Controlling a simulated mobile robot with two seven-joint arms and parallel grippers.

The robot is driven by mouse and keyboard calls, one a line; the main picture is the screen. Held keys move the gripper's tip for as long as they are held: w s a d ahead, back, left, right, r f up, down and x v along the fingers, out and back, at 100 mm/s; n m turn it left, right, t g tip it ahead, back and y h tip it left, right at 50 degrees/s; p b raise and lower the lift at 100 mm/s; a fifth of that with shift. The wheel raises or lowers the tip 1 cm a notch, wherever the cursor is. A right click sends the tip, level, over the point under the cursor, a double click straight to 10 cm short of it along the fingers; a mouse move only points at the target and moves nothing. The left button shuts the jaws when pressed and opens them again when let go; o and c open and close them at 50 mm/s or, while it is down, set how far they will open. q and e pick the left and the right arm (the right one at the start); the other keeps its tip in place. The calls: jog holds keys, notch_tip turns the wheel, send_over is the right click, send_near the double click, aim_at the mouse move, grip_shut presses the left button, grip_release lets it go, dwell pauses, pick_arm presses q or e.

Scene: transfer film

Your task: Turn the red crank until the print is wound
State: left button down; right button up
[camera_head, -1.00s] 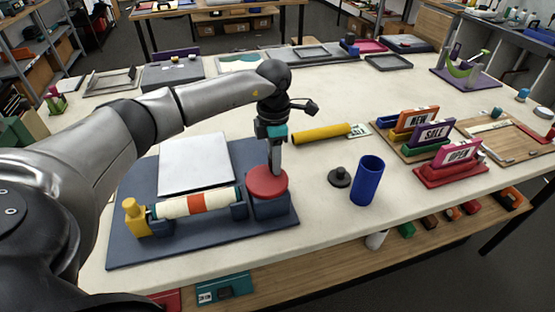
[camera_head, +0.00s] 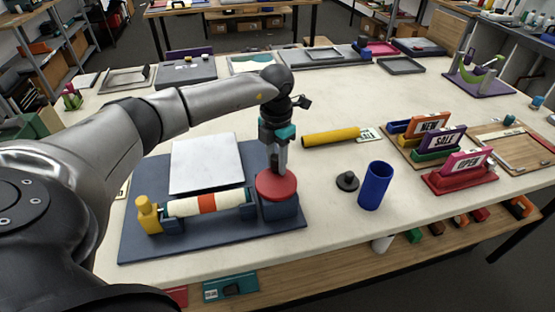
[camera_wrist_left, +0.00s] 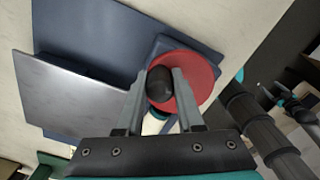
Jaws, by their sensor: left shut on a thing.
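The red crank (camera_head: 276,188) is a round red disc on a dark blue block at the right end of the winding stand (camera_head: 140,249). My left gripper (camera_head: 279,170) points down at it and is shut on its dark knob (camera_wrist_left: 160,84), which shows between the fingers in the left wrist view. The red disc (camera_wrist_left: 201,72) also shows there, around the knob. A cream roll with an orange-red band (camera_head: 207,203) lies across the stand between a yellow end piece (camera_head: 149,215) and the crank block. A pale flat plate (camera_head: 206,163) lies behind the roll.
A blue cup (camera_head: 375,186) and a black capped disc (camera_head: 347,181) stand right of the crank. A yellow tube (camera_head: 331,137) lies behind them. Sign holders, one with an OPEN sign (camera_head: 468,160), stand farther right. The table front between is clear.

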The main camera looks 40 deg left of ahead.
pick_arm(q)
jog(key=c, duration=0.5)
grip_release()
jog(key=shift+c, duration=0.2)
notch_tip(320, 180, up, 15)
jog(key=shift+r, duration=0.2)
dwell(0.4)
